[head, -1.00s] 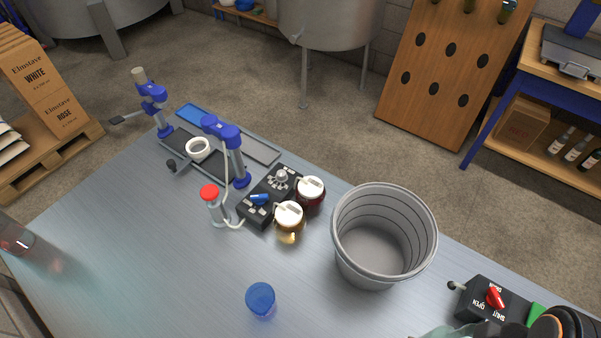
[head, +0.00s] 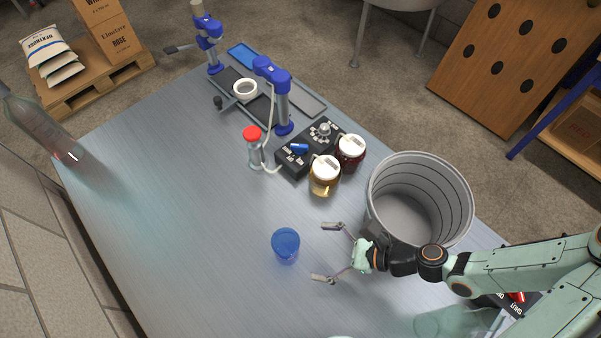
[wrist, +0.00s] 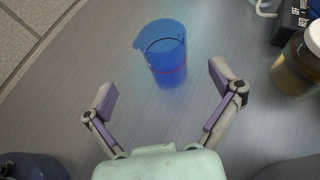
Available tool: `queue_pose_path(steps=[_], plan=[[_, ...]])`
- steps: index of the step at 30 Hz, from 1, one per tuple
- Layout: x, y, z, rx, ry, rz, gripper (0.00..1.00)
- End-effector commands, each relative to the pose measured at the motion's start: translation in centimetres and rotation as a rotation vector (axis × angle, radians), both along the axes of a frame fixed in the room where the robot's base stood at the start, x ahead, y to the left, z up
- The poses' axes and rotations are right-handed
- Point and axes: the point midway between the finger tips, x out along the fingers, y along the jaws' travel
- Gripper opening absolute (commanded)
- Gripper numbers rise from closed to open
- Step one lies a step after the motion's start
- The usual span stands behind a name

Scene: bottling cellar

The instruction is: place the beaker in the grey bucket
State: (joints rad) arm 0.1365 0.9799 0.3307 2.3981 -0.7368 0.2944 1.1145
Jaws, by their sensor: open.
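The blue translucent beaker (head: 286,244) stands upright on the metal table, left of my gripper in the head view. It also shows in the wrist view (wrist: 166,58), just beyond and between my fingertips, with a red line around it. My gripper (head: 328,252) is open and empty, its fingers pointing at the beaker without touching it. The fingers show spread in the wrist view (wrist: 166,88). The grey bucket (head: 378,212) stands behind my gripper, toward the table's far right edge. The part of the bucket I see inside is empty; my arm hides some of its lower side.
Two lidded jars (head: 325,178) stand beside a black control box (head: 308,150), left of the bucket. A red-capped tube (head: 253,150) and a blue-armed bench device (head: 275,95) are farther back. A large bottle (head: 45,130) is at the left. The table's near left is clear.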

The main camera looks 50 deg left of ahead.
Motion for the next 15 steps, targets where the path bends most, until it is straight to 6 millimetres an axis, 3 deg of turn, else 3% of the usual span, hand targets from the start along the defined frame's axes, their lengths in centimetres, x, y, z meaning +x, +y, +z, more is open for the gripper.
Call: queue_pose_path(steps=[4, 15], plan=[[-0.4, 1.2, -0.2, 0.02, 0.078, -0.053, 0.91], [-2.9, 5.4, -2.2, 0.02, 0.085, -0.055, 0.91]])
